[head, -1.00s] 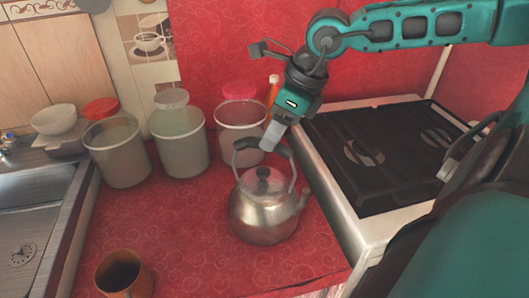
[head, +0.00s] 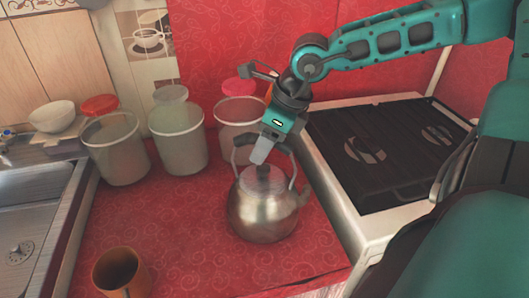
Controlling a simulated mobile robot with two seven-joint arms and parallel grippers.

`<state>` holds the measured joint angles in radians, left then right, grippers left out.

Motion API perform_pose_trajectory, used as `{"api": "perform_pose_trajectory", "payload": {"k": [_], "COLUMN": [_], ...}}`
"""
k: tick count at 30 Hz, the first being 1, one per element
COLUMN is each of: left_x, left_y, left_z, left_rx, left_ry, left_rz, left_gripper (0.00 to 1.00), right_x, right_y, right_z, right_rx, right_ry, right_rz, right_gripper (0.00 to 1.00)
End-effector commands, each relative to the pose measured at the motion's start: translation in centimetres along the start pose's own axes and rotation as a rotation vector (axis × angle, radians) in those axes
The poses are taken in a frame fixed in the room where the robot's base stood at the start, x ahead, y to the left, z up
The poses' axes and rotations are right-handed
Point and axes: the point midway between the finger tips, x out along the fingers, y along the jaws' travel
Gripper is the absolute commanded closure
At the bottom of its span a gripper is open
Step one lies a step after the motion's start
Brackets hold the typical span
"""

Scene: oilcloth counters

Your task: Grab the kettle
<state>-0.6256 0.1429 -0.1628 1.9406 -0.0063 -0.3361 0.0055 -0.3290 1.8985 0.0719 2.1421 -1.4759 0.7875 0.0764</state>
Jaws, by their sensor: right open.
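The kettle (head: 262,212) is a dull metal pot with a dark lid knob, a spout at the right and an upright dark-topped handle. It stands upright on the red oilcloth counter (head: 190,225). My right gripper (head: 258,156) comes down from the upper right and is open. A light grey fingertip is at the handle's top and covers part of the grip. I cannot tell whether it touches the handle, and the other finger is hard to make out. My left gripper is not in view.
Several lidded tubs stand behind the kettle, one (head: 238,122) close by. An orange-brown mug (head: 122,272) is at the front left. A stove (head: 380,150) borders the counter at right, a sink (head: 25,215) at left. Counter left of the kettle is clear.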

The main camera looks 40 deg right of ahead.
Motion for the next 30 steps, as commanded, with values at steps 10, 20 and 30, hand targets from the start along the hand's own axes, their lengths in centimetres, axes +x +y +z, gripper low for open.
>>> {"api": "perform_pose_trajectory", "payload": {"k": [10,20,30], "left_x": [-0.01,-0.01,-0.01], "left_y": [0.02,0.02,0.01], "left_z": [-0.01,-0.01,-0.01], "left_rx": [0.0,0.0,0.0], "left_ry": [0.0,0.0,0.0], "left_rz": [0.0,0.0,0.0], "left_gripper": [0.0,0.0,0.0], "right_x": [-0.05,-0.05,-0.05], "right_y": [0.0,0.01,0.02], "right_z": [0.02,0.01,0.01], "right_rx": [0.0,0.0,0.0], "right_ry": [0.0,0.0,0.0], "right_rz": [0.0,0.0,0.0], "right_gripper": [0.65,0.96,1.0]}}
